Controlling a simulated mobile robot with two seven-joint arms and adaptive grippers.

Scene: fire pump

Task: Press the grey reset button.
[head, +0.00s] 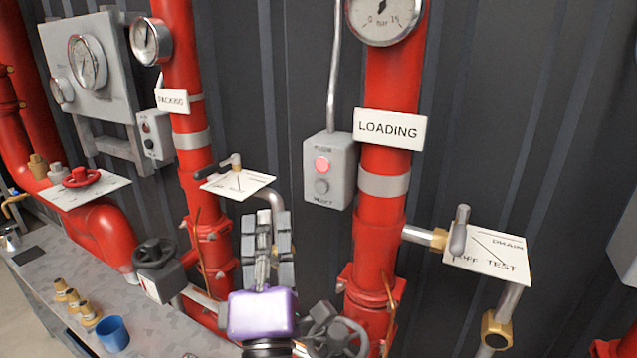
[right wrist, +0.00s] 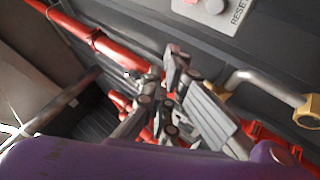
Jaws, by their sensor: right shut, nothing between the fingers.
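A grey control box (head: 329,178) hangs on the wall beside the red riser marked LOADING. It carries a red round lamp or button (head: 322,164) above a grey button (head: 322,186). The right wrist view shows the grey button (right wrist: 214,5) at the top edge, with RESET lettering beside it. My right gripper (head: 266,222), with a purple body, points up, below and left of the box, apart from it. It is shut and empty; its fingers also show in the right wrist view (right wrist: 172,80). My left gripper is not in view.
A smaller similar box (head: 150,136) sits by the PACKING riser. A lever valve with a white plate (head: 238,184) is just above my right gripper; another plate (head: 490,254) is at right. A dark handwheel (head: 338,332) is close at right. A blue cup (head: 112,334) stands on the bench.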

